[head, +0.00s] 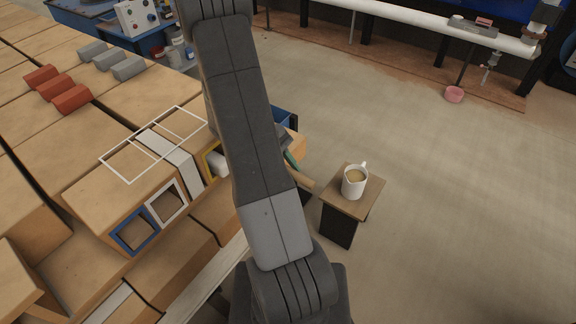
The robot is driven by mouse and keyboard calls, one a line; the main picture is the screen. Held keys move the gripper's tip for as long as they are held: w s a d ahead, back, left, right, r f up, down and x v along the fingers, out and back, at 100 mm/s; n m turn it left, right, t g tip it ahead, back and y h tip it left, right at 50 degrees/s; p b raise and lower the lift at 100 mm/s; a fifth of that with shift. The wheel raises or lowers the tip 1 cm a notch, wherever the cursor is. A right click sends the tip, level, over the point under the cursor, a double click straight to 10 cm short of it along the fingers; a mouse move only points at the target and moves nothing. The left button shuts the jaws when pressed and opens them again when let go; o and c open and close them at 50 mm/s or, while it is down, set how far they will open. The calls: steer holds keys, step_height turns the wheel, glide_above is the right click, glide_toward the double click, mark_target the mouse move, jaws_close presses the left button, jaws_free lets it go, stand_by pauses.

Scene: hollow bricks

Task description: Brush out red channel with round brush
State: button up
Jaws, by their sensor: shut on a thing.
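My arm fills the middle of the head view and hides what lies behind it. My gripper does not show. A brick's front face has a blue-framed square channel (133,231) and a white-framed one (166,203). A yellow-framed opening (209,162) is partly covered by my arm, with a pale rounded thing (219,163) at it. I see no red-framed channel.
Red pieces (71,98) and grey pieces (128,67) lie on the bricks at left. A white outline (154,143) marks the brick top. A white mug (355,182) stands on a small stool (337,203). The floor at right is clear.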

mark_target(305, 178)
steer(key=shift+s+d+b, duration=0.15)
steer(key=shift+s+d, duration=0.25)
steer(key=shift+d, duration=0.3)
steer(key=shift+s+d+b, duration=0.1)
steer(key=shift+s+d, duration=0.35)
steer(key=shift+d, duration=0.2)
steer(key=shift+s+d+b, duration=0.15)
steer(key=shift+s+d, duration=0.25)
steer(key=shift+d, duration=0.3)
steer(key=shift+a, duration=0.1)
steer(key=shift+w+a+p, duration=0.35)
steer(key=shift+w+a, duration=0.45)
steer(key=shift+a, duration=0.35)
steer(key=shift+w+a+p, duration=0.35)
steer(key=shift+w+a, duration=0.45)
steer(key=shift+a, duration=0.35)
steer(key=shift+w+a+p, duration=0.35)
steer(key=shift+w+a, duration=0.45)
steer(key=shift+a, duration=0.35)
steer(key=shift+s+d+b, duration=0.25)
steer(key=shift+s+d, duration=0.55)
steer(key=shift+d, duration=0.4)
steer(key=shift+s+d+b, duration=0.3)
steer(key=shift+s+d, duration=0.5)
steer(key=shift+d, duration=0.35)
steer(key=shift+s+d+b, duration=0.25)
steer(key=shift+s+d, duration=0.55)
steer(key=shift+d, duration=0.4)
